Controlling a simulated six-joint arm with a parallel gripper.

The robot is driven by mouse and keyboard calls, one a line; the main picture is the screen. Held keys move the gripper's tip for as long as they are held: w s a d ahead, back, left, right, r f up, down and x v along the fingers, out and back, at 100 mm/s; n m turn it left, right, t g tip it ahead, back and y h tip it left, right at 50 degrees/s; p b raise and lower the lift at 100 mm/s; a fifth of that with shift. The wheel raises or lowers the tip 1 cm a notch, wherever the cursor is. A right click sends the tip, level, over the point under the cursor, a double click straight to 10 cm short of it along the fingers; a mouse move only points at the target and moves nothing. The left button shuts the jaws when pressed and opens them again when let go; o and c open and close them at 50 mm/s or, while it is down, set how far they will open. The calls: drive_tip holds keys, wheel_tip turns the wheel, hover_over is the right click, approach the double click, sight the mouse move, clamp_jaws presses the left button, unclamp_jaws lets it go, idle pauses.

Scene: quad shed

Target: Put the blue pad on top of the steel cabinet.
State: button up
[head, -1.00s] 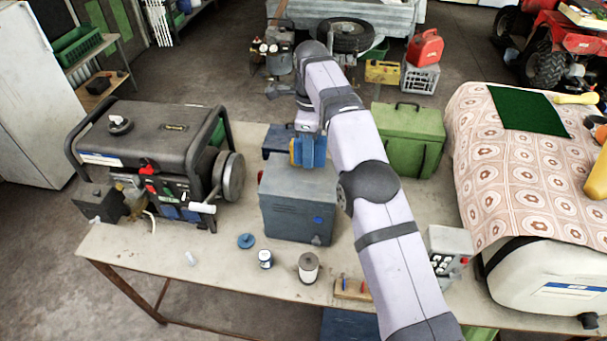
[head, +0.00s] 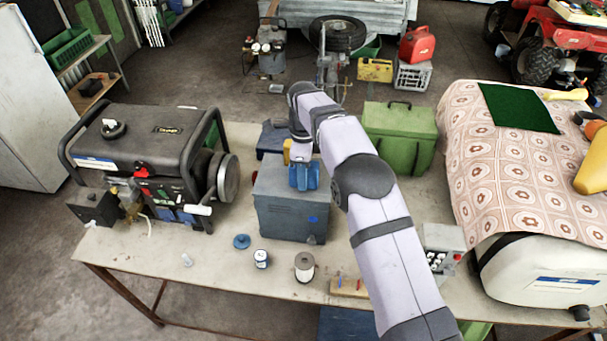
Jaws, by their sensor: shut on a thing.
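The steel cabinet (head: 283,212) is a grey-blue box standing on the workbench in the middle of the head view. My gripper (head: 303,172) reaches down over the back right part of its top. Blue shapes show at the gripper's end, and I take them to be the blue pad (head: 304,180) held in the shut jaws. The pad is low over the cabinet top; I cannot tell if it touches. My wrist hides part of the grip, and the fingertips are hard to tell from the pad.
A generator (head: 150,155) stands left of the cabinet and a green box (head: 399,138) stands behind it to the right. A blue lid (head: 241,241), a small jar (head: 261,259) and a spool (head: 304,267) lie in front. A dark blue thing (head: 272,138) sits behind.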

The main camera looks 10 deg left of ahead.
drive_tip(key=shift+f, duration=0.5)
drive_tip(key=shift+f, duration=0.15)
drive_tip(key=o, duration=1.1)
wheel_tip(320, 180, up, 10)
drive_tip(key=shift+r+b, duration=0.15)
drive_tip(key=shift+b, duration=0.3)
drive_tip(key=shift+r+p, duration=0.5)
drive_tip(key=shift+r, duration=0.5)
drive_tip(key=shift+d, duration=0.1)
